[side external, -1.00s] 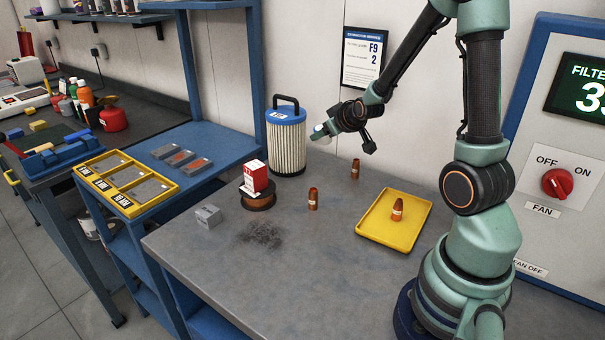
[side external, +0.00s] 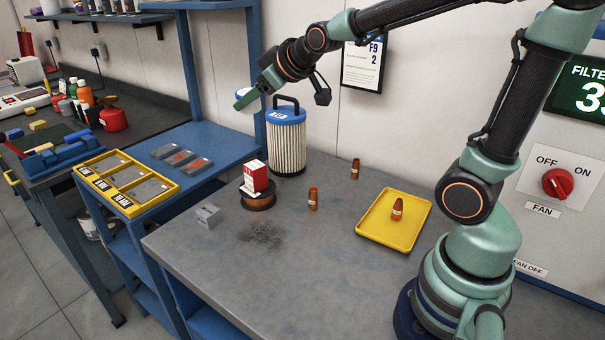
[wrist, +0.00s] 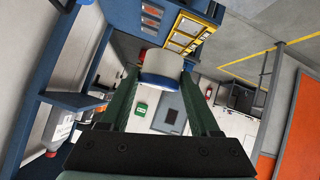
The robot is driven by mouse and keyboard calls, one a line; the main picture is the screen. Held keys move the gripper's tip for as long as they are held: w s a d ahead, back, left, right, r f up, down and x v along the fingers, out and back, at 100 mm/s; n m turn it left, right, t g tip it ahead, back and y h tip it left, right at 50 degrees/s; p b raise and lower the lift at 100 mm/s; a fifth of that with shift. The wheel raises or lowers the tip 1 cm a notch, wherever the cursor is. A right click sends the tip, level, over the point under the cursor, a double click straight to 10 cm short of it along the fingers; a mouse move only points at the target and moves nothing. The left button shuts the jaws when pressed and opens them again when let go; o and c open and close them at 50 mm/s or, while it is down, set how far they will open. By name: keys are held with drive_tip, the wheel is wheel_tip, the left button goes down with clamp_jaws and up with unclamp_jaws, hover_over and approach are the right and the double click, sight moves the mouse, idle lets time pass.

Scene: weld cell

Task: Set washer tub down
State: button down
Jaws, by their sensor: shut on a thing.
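The washer tub (wrist: 163,68) is a small whitish tub with a blue part, held between the two green fingers in the wrist view. In the side view a bit of the pale tub (side external: 247,104) shows beside the fingertips. My gripper (side external: 245,98) is shut on it, high up at the upper left of the blue-topped filter (side external: 287,140) in the picture. The gripper also shows in the wrist view (wrist: 162,75). The fingers hide part of the tub in the side view.
On the grey bench (side external: 300,260) stand a red-and-white box on a spool (side external: 258,195), a grey block (side external: 207,216), several copper-coloured nozzles and a yellow tray (side external: 375,235). A yellow-framed bin rack (side external: 125,184) lies on the blue side stand. A blue post (side external: 257,60) rises close behind the gripper.

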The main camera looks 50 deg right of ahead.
drive_tip(key=shift+n+y, duration=0.5)
drive_tip(key=a, duration=0.1)
drive_tip(key=a+r, duration=0.1)
drive_tip(key=a, duration=0.1)
drive_tip(key=shift+s+a+r, duration=0.25)
drive_tip(key=shift+a+r, duration=0.1)
drive_tip(key=shift+a, duration=0.05)
drive_tip(key=s+d+f+m+h, duration=0.1)
drive_tip(key=d+f+m+h, duration=0.1)
drive_tip(key=d, duration=0.6)
drive_tip(key=s+d+f+m+g+h, duration=0.1)
drive_tip(key=s+d+f+m, duration=0.1)
drive_tip(key=d+f, duration=0.3)
drive_tip(key=s+d+f+m+h, duration=0.1)
drive_tip(key=d+f, duration=0.3)
drive_tip(key=d, duration=0.7)
drive_tip(key=shift+s+d+m+g+h, duration=0.2)
drive_tip(key=shift+m+g+h, duration=0.1)
drive_tip(key=shift+m+h, duration=0.4)
wheel_tip(320, 180, down, 20)
drive_tip(key=shift+w+r, duration=0.1)
drive_tip(key=shift+r, duration=0.15)
